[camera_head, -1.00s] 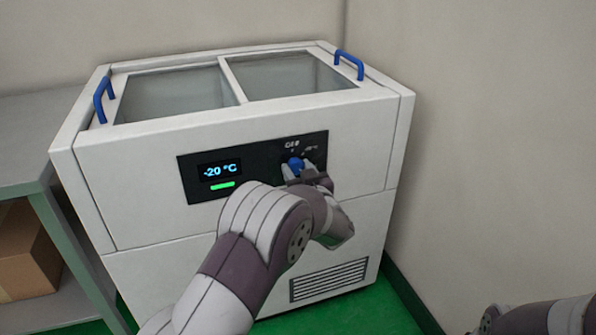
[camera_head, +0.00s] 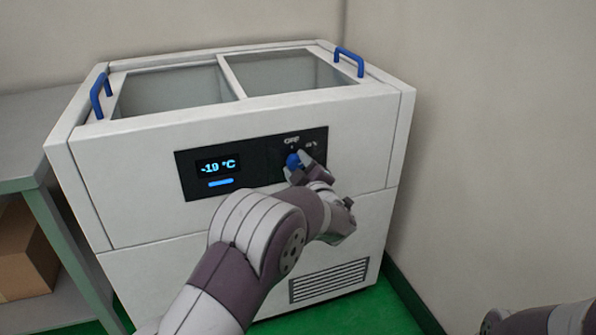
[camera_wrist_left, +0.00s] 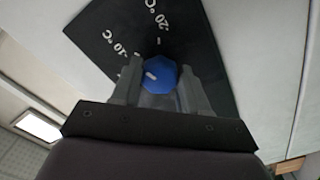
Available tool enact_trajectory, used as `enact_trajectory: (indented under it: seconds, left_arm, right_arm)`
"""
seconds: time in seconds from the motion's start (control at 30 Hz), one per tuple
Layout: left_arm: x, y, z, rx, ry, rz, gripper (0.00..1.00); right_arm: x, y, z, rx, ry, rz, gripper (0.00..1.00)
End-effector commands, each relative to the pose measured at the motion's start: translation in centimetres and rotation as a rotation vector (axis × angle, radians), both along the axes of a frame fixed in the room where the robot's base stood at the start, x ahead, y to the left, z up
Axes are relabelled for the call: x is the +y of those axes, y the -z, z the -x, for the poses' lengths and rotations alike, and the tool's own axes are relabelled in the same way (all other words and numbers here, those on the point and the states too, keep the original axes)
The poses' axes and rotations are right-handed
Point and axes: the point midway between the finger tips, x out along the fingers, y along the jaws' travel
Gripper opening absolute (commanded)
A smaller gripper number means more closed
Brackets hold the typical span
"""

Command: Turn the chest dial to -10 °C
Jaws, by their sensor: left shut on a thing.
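The white chest freezer (camera_head: 130,185) stands against the wall, with a dark control panel (camera_head: 262,152) on its front. The display (camera_head: 217,167) reads -19 °C, with a blue bar under it. The blue dial (camera_head: 293,160) is on the panel's right part. My left gripper (camera_head: 304,168) is shut on the dial, one finger on either side. The left wrist view shows the dial (camera_wrist_left: 160,74) between the fingers, with a white mark on its face and printed -20 °C and -10 °C labels above and to the left. The fingers hide part of the panel.
A grey shelf (camera_head: 35,140) with a cardboard box (camera_head: 24,255) stands at the left. A wall is close on the right. Part of my right arm shows at the lower right.

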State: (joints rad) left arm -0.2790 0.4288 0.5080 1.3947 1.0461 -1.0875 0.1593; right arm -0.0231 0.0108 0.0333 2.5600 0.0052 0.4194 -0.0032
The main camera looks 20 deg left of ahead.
Motion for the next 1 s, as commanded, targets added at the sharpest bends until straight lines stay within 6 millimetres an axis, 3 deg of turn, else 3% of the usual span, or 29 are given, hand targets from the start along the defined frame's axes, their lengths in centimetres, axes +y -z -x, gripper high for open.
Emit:
enact_trajectory:
  seconds: [0.4,0.97,1.0]
  left_arm:
    - [-0.03,0.29,0.04,-0.098,0.0,0.152,0.14]
    - [-0.04,0.26,0.03,-0.112,0.0,0.175,0.14]
    - [-0.04,0.26,0.03,-0.112,0.0,0.175,0.51]
  right_arm:
    - [0.0,1.25,-0.01,0.0,0.0,0.0,0.43]
    - [0.0,1.34,0.0,0.0,0.0,0.0,0.43]
    - [0.0,1.34,0.0,0.0,0.0,0.0,0.43]
